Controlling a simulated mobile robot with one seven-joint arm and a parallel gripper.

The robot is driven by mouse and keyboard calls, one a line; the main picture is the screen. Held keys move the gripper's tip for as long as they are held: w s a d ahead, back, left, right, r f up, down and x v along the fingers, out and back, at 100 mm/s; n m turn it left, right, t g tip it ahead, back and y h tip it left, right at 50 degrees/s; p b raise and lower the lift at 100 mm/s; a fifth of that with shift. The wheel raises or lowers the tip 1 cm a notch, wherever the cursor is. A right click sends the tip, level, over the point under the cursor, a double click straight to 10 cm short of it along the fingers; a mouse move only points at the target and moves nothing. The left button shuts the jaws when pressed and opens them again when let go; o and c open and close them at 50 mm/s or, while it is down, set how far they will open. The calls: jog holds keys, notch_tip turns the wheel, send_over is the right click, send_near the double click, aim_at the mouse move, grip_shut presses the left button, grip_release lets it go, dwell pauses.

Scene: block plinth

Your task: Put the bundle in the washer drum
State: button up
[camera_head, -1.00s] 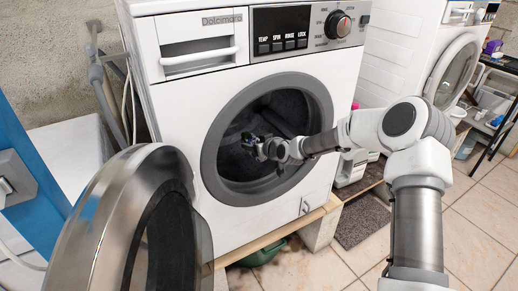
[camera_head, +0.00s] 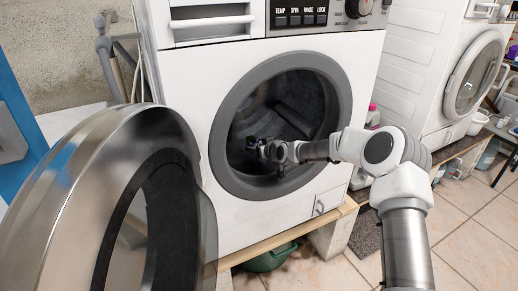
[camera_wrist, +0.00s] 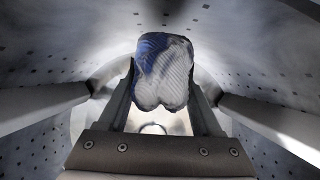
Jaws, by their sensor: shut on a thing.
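The bundle (camera_wrist: 163,72) is a rounded lump of cloth, blue at one side and pale striped on the rest. My gripper (camera_wrist: 163,95) is shut on it, with one finger along each side. In the wrist view, the perforated metal drum wall (camera_wrist: 245,45) with its ribs surrounds the bundle and gripper. In the head view, my gripper (camera_head: 262,150) reaches through the round opening of the washer drum (camera_head: 300,95). The bundle is small and dark there and hard to make out. The washer door (camera_head: 120,200) stands wide open at the left.
The grey door ring (camera_head: 222,150) surrounds my forearm. The washer stands on a wooden plinth (camera_head: 270,243). A second white washer (camera_head: 425,70) stands at the right. A green basin (camera_head: 268,260) lies under the plinth. Tiled floor is free at the lower right.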

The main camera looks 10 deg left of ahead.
jog(key=o, duration=1.6)
jog(key=shift+c, duration=0.2)
jog(key=shift+p+v, duration=0.9)
jog(key=shift+v, duration=2.65)
